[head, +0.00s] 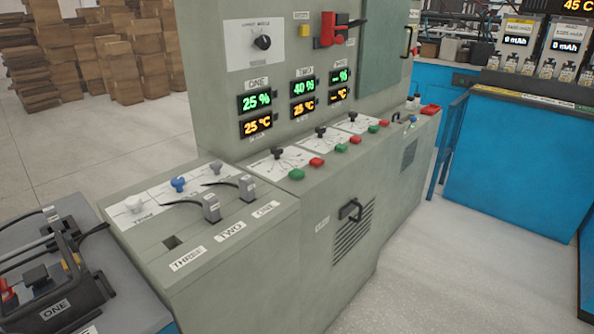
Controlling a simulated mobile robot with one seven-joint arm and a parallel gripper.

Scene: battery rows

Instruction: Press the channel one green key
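The grey console (290,222) has a sloped shelf with three white key panels in a row. The nearest panel, at the left below the display marked ONE (257,101), carries a green key (297,174), a red key (317,162) and a black knob. The panel labels are too small to read. The ONE display reads 25 % and 25 °C. Farther right are a second green key (341,148) and a third green key (373,128), each beside a red key. My gripper is not in view.
The lower left desk section has slots labelled THREE (188,258), TWO and ONE, with plugs and cables. A black device marked ONE (55,293) sits at the far left. A blue bench (513,155) stands right; open floor (440,270) lies in front.

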